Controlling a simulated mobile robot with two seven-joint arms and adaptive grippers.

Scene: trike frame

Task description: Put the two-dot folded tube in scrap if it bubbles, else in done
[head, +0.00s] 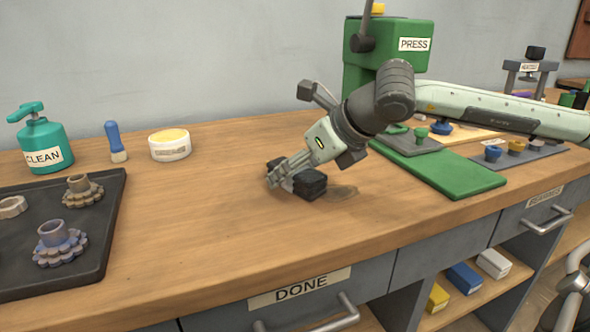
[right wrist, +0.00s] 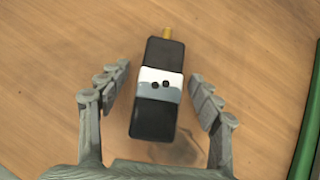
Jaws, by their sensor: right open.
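The two-dot folded tube (right wrist: 155,116) lies on the wooden bench top. A DONE label (head: 301,287) is on a drawer front below the bench edge. No scrap container is identifiable. My left gripper is out of view.
A dark tray (head: 110,222) with gears stands at left. A green PRESS (head: 390,45) and green mat (head: 450,172) are at right. The bench front centre is clear.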

